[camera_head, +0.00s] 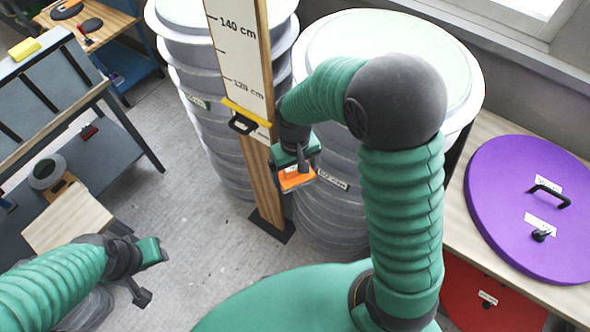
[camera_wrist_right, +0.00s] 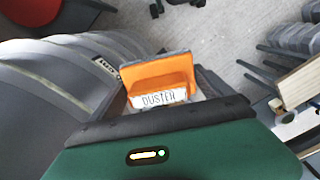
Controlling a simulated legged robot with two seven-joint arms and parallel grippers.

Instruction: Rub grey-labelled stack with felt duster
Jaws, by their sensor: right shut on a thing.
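My right gripper (camera_head: 297,163) is shut on an orange duster (camera_head: 297,179), which hangs in front of the right-hand stack. In the right wrist view the duster (camera_wrist_right: 158,82) has a white label reading "DUSTER" and a grey edge. The right-hand stack (camera_head: 330,222) is grey, ribbed and upright, with a small label low on its side; my right arm hides part of it. The left-hand stack (camera_head: 215,142) is similar and also has a small label. I cannot tell which label is grey, or whether the duster touches the stack. My left gripper (camera_head: 150,272) is open and empty.
A wooden measuring post (camera_head: 258,165) with a yellow-and-black slider (camera_head: 243,117) stands between the stacks. A bench on the right carries a purple disc lid (camera_head: 525,210) with a black handle. The floor between is clear.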

